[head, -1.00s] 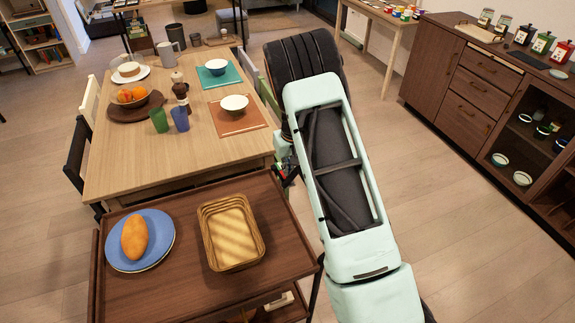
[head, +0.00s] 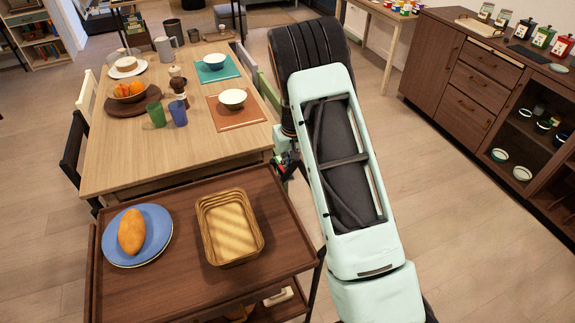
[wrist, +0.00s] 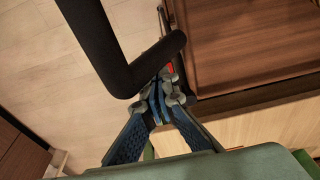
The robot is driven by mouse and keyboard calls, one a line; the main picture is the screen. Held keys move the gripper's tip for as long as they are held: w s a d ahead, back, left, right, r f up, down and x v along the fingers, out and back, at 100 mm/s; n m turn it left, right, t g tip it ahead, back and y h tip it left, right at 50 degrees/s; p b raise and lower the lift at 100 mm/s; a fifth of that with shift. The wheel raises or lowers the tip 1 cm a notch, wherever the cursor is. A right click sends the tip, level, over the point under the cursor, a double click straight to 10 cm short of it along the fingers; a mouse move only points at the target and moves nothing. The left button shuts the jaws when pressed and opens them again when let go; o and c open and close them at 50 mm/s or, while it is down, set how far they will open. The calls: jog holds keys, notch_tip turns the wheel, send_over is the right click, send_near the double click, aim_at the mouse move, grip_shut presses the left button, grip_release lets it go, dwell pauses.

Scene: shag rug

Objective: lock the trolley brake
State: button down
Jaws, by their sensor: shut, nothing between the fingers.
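The trolley (head: 160,288) is dark brown wood with a raised rim and stands in the lower left of the head view. Its top also shows at the upper right of the wrist view (wrist: 245,45). A thick black bent bar (wrist: 108,50) crosses the wrist view beside it. My gripper (wrist: 161,86) is shut and empty, its tips close to the bend of this bar; whether they touch is unclear. A small red piece (wrist: 169,68) shows just past the tips; I cannot tell if it is the brake. In the head view my arm mostly hides my gripper.
On the trolley are a blue plate (head: 156,250) with a bread loaf (head: 131,231) and a wicker basket (head: 205,240). A laid dining table (head: 110,170) stands right behind it. A brown cabinet (head: 440,70) is at the right. Floor between cabinet and arm is clear.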

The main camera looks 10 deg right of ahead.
jog(key=shift+r, duration=0.65)
jog(key=shift+r, duration=0.15)
notch_tip(320, 180, up, 12)
jog(key=s, duration=0.2)
jog(key=shift+d+f, duration=0.25)
jog(key=shift+f, duration=0.1)
jog(key=w+b, duration=0.1)
jog(key=b, duration=0.1)
jog(key=r+b, duration=0.1)
jog(key=b, duration=0.1)
jog(key=shift+w+a+b, duration=0.25)
jog(key=shift+w+b, duration=0.15)
